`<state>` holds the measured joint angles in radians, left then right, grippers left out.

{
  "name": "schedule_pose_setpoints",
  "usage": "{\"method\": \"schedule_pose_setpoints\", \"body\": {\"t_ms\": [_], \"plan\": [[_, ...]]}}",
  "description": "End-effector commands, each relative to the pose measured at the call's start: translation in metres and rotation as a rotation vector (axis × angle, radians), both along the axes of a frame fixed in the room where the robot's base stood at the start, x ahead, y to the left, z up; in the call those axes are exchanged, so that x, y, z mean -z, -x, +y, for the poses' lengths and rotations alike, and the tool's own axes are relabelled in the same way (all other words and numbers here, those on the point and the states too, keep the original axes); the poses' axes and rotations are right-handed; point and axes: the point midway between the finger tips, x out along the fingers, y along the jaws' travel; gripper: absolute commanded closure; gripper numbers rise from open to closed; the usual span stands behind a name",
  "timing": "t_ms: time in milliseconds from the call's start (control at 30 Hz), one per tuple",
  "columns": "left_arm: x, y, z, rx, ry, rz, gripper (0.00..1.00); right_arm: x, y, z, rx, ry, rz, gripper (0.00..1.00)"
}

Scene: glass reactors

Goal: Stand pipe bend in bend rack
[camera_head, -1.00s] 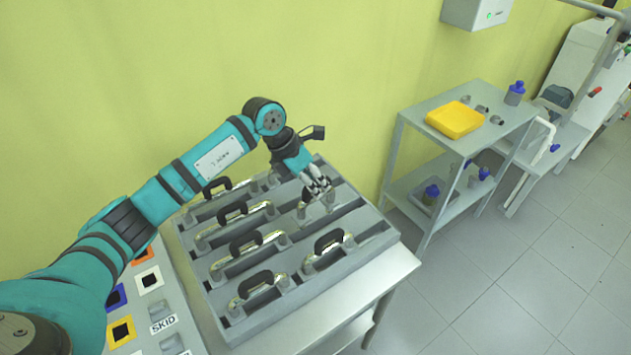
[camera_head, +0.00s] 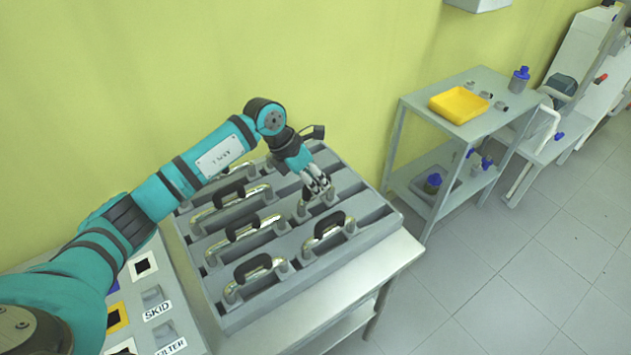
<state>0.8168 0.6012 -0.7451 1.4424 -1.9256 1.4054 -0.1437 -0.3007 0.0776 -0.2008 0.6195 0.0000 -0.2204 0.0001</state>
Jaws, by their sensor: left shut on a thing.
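The bend rack (camera_head: 385,226) is a grey slotted block on a metal table. My left gripper (camera_head: 318,188) is at its back right part, pointing down and shut on a shiny metal pipe bend (camera_head: 304,208). The fingers hide most of that bend's top and handle. The held bend is low at the rack; I cannot tell whether its ends touch the rack. Other bends with black handles stand in the rack: one (camera_head: 329,227) in front of the held bend, and several in the left row, such as the front one (camera_head: 253,268). My right gripper is not in view.
A grey panel with coloured squares and a SKID label (camera_head: 158,310) lies left of the rack. The yellow wall is close behind. A metal shelf unit with a yellow tray (camera_head: 459,104) and blue-capped bottles (camera_head: 520,79) stands at right. The floor between is clear.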

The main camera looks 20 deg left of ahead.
Motion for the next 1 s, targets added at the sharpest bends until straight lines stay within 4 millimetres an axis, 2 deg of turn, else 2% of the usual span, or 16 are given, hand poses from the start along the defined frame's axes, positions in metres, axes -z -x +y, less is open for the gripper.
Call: {"method": "schedule_pose_setpoints", "body": {"t_ms": [1000], "plan": [[0.0063,-0.0005,0.0000,0.000,0.000,-0.002,1.00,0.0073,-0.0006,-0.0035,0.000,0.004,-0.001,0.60]]}}
